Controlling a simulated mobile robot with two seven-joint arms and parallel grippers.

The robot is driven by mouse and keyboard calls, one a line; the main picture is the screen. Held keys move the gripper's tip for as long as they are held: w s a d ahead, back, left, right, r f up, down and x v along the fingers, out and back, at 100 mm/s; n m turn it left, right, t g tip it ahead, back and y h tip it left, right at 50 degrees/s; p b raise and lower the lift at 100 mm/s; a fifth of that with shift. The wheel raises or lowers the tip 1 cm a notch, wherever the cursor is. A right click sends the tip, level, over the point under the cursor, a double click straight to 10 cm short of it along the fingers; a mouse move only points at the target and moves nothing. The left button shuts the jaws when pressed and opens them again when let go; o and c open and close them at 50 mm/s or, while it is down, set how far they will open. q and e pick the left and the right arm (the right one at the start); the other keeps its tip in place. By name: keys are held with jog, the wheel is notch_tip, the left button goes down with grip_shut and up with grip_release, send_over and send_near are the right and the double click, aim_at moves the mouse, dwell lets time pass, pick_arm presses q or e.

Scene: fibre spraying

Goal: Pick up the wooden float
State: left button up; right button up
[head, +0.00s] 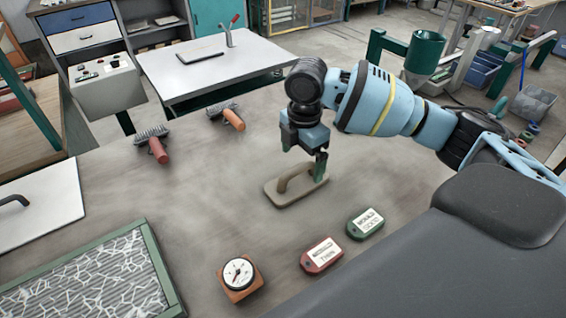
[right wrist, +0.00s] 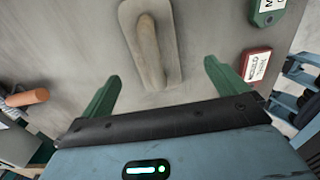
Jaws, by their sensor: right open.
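The wooden float (head: 284,195) lies flat on the grey worktop, near the middle of the head view. It has a tan plate and a raised handle along its top. My right gripper (head: 318,172) is open above the right end of the float and partly hides it. In the right wrist view the float (right wrist: 150,45) lies beyond the fingertips, its handle pointing into the gap between the open green fingers (right wrist: 161,77). My left gripper is not in view.
A green tag (head: 365,223), a red tag (head: 321,254) and a dial gauge (head: 240,276) lie nearer on the worktop. Two orange-handled brushes (head: 157,147) (head: 233,119) lie farther back. A green-framed mesh panel (head: 155,265) is at the front left.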

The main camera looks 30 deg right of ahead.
aim_at(296, 182)
jog(key=shift+w, duration=0.3)
jog(key=shift+s+f, duration=0.15)
jog(key=shift+s, duration=0.15)
jog(key=shift+f, duration=0.85)
jog(key=shift+w+f, duration=0.15)
jog(key=shift+f, duration=0.1)
jog(key=f, duration=0.4)
jog(key=shift+w+a, duration=0.2)
jog(key=shift+w, duration=0.1)
jog(key=shift+f, duration=0.55)
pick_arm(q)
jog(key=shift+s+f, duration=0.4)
